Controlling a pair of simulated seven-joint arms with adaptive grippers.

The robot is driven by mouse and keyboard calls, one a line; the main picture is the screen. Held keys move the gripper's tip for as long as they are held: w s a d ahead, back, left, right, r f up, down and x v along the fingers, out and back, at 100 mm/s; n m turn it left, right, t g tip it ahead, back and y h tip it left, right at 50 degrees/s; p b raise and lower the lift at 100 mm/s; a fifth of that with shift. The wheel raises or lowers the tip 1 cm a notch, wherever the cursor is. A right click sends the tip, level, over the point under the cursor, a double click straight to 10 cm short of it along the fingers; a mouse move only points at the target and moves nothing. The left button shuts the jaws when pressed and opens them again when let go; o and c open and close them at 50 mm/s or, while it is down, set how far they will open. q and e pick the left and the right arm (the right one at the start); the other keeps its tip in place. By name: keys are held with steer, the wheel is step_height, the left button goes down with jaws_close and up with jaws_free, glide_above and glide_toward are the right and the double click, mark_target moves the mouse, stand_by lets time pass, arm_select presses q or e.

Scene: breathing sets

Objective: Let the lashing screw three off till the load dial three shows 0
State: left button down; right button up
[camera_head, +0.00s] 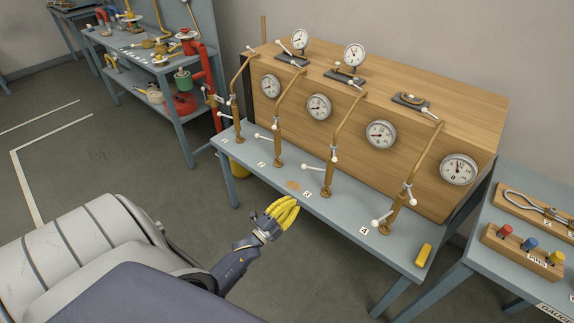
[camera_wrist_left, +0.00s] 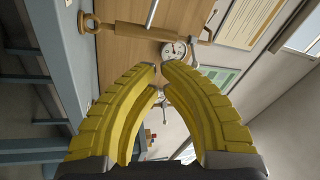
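Lashing screw three (camera_head: 328,182), a brass upright rod with white-tipped cross handles, stands on the blue-grey bench behind the "3" label. Load dial three (camera_head: 381,134) is a round white gauge on the wooden box; its needle reading is too small to tell. My left gripper (camera_head: 290,207) has yellow ribbed fingers and hovers off the bench's front edge, to the left of screw three and apart from it. In the left wrist view its fingertips (camera_wrist_left: 160,68) nearly meet with nothing between them. A brass screw (camera_wrist_left: 130,30) and a dial (camera_wrist_left: 174,50) show beyond. My right gripper is out of view.
Similar screws one (camera_head: 236,130), two (camera_head: 278,148) and four (camera_head: 388,215) stand along the bench. A yellow block (camera_head: 424,255) lies at the bench's right end. A side table with coloured pins (camera_head: 530,243) is at right. Floor in front is clear.

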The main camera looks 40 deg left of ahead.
arm_select(q)
steer(key=w+a+m, duration=0.2)
steer(key=w, duration=0.4)
steer(key=w+a+m+g+y, duration=0.1)
steer(key=w+m, duration=0.2)
steer(key=w, duration=0.4)
steer(key=shift+w+a+r, duration=0.2)
steer(key=shift+a+r, duration=0.15)
steer(key=shift+r, duration=0.05)
